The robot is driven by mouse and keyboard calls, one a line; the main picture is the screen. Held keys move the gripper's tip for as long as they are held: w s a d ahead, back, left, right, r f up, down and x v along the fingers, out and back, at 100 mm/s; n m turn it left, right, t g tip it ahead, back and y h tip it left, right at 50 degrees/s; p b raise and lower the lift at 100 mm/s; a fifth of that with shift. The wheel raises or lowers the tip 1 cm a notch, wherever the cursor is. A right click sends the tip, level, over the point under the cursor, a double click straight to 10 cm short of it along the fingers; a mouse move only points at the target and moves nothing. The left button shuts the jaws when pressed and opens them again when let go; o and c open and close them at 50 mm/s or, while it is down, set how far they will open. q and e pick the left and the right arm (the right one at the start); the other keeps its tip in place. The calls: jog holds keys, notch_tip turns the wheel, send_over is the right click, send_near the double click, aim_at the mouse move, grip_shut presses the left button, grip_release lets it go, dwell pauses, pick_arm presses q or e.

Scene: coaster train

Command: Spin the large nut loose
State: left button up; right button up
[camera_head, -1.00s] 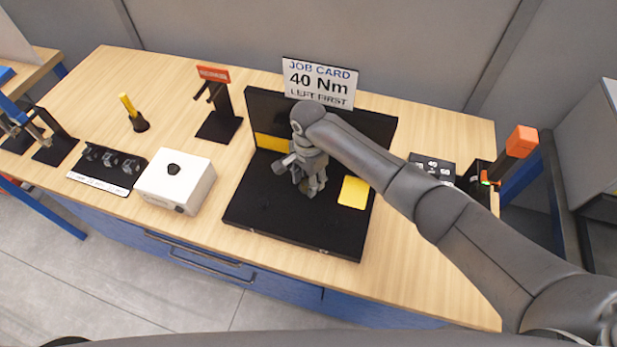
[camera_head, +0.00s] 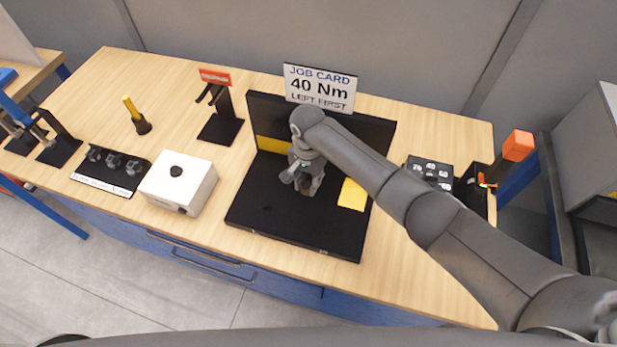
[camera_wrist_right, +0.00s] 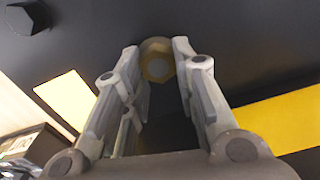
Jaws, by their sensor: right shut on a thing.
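The large nut (camera_wrist_right: 152,47) is brass-coloured and six-sided, with a pale round centre, and shows at the top middle of the right wrist view. My right gripper (camera_head: 306,192) points down over the black board (camera_head: 290,231) in the head view and hides the nut there. In the right wrist view its fingertips (camera_wrist_right: 157,48) are on both sides of the nut, shut on it. A dark six-sided piece (camera_wrist_right: 28,17) is at the upper left of that view, apart from the fingers. My left gripper is not in view.
The board's upright back stands behind my gripper, below the job card (camera_head: 320,88), which reads 40 Nm, left first. A white box (camera_head: 178,184), a socket tray (camera_head: 112,170) and a black stand (camera_head: 221,125) are to the left. A keypad (camera_head: 430,171) is to the right.

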jog(key=n+p, duration=0.1)
jog(key=n, duration=0.4)
jog(key=shift+a+n, duration=0.15)
jog(key=shift+n, duration=0.15)
jog(key=n, duration=0.2)
jog(key=shift+a+n+p, duration=0.1)
jog(key=shift+n+p, duration=0.3)
jog(key=n, duration=0.3)
jog(key=shift+a+n, duration=0.1)
jog(key=shift+n, duration=0.2)
jog(key=n, duration=0.3)
jog(key=shift+s+n, duration=0.1)
jog(key=shift+n, duration=0.2)
jog(key=n, duration=0.3)
jog(key=shift+s+a+n, duration=0.1)
jog(key=shift+a+n, duration=0.05)
jog(key=shift+n, duration=0.25)
jog(key=n, duration=0.6)
jog(key=shift+s, duration=0.2)
jog(key=shift+n, duration=0.3)
jog(key=o, duration=1)
